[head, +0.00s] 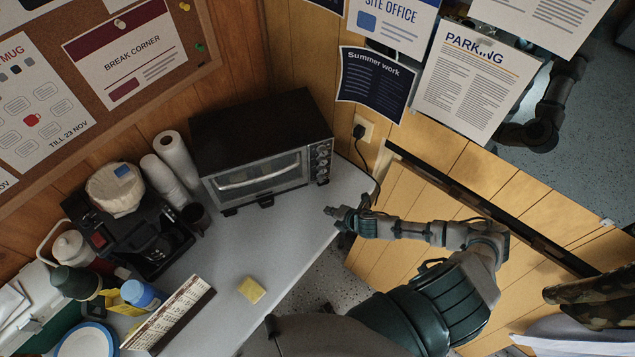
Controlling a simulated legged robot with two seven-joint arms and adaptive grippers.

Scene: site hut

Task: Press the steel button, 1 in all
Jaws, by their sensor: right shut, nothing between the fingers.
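A black and steel toaster oven (262,150) stands at the back of the grey counter (240,235). A column of several round steel-coloured controls (321,160) runs down the right side of its front. They are too small to tell which, if any, is the steel button. My right gripper (329,212) is shut and empty, beside the counter's right edge. In the picture it is just below the controls and apart from them. My left gripper is out of view.
A black coffee maker (135,225), paper rolls (177,160) and a dark cup (195,217) stand left of the oven. The counter before the oven is clear. A cable (366,160) hangs at right.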

